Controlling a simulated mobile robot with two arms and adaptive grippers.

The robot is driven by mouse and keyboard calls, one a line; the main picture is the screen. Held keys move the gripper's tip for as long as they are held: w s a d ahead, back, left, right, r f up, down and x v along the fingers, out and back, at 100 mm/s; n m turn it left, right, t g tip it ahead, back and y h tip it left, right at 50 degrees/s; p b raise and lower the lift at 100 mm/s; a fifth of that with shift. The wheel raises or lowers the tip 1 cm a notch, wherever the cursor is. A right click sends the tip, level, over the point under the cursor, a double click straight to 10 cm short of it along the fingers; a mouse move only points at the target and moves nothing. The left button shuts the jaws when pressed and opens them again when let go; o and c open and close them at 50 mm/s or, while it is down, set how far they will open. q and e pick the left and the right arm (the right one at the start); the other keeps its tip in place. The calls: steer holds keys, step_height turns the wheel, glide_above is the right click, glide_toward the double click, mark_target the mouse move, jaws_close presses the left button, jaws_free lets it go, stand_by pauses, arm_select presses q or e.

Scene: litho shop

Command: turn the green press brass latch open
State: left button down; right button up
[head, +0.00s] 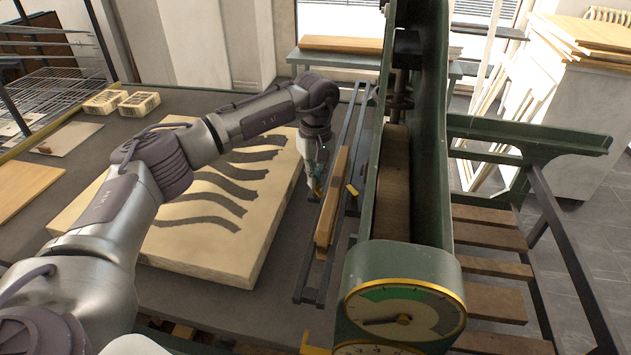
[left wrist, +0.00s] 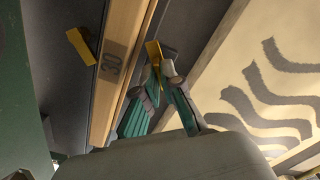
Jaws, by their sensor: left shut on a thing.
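The green press (head: 420,150) stands right of centre in the head view, with a round dial on its near end. My left gripper (head: 316,188) reaches down between the pale stone slab and a wooden bar beside the press. It is shut on a small brass latch (left wrist: 154,52), which sticks out past the fingertips in the left wrist view. A second brass piece (head: 352,190) lies on the other side of the bar; it also shows in the left wrist view (left wrist: 80,46). The latch's base is partly hidden by the fingers. My right gripper is not in view.
The wooden bar (head: 332,200), marked 30 in the left wrist view, runs close beside the gripper. The stone slab (head: 195,262) with dark wavy stripes lies to its left. Dark rails (head: 306,275) run along the bar. Two pale blocks sit at the far left.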

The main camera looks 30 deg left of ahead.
arm_select(q)
steer(key=m, duration=0.3)
steer(key=shift+m+b, duration=0.3)
steer(key=shift+b, duration=0.1)
steer(key=shift+m+b, duration=0.3)
steer(key=shift+m, duration=1.7)
steer(key=shift+r, duration=0.1)
steer(key=c, duration=1.3)
jaws_free()
step_height(320, 180, up, 12)
steer(key=shift+f, duration=0.1)
